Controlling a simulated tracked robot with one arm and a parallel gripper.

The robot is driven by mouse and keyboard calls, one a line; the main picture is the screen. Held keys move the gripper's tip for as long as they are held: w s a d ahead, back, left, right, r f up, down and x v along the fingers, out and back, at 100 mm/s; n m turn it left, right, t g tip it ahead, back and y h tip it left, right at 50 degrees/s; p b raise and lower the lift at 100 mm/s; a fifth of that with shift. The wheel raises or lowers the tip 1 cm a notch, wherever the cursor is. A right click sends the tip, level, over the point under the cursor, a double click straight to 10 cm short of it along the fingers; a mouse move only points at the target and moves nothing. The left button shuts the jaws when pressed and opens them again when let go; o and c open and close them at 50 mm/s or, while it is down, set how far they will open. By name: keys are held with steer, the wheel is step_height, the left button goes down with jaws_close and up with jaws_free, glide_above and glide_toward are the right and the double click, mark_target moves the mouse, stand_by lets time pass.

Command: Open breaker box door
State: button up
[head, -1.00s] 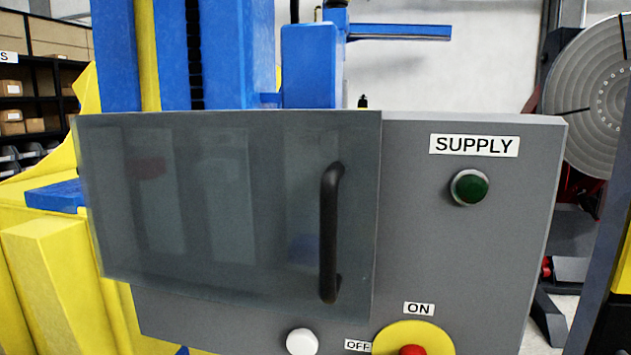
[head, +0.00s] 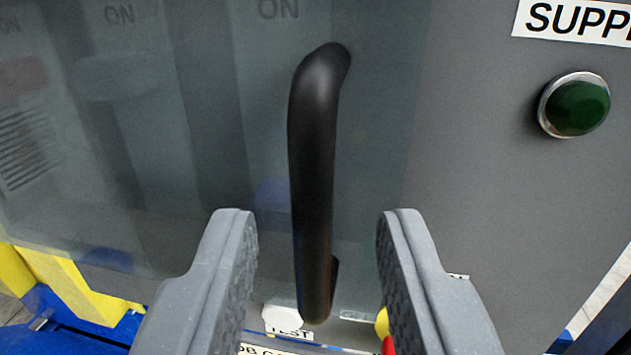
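The breaker box door (head: 130,190) is a smoky see-through panel on the grey box, and it looks shut. Breakers with "ON" marks show dimly behind it. Its black upright handle (head: 313,170) is in the middle of the head view. My gripper (head: 316,220) is open, with one grey finger to the left of the handle and the other to its right. Neither finger appears to touch the handle. How deep the handle sits between the fingers is hard to tell.
A green round light (head: 576,106) and a "SUPPLY" label (head: 575,22) are on the grey box front (head: 500,200) to the right. Below the door are a white button (head: 283,319) and a yellow and red control, partly hidden by my right finger. Yellow and blue structure (head: 75,290) is at lower left.

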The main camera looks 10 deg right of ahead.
steer(key=shift+w, duration=0.7)
jaws_close()
steer(key=shift+s+a, duration=0.1)
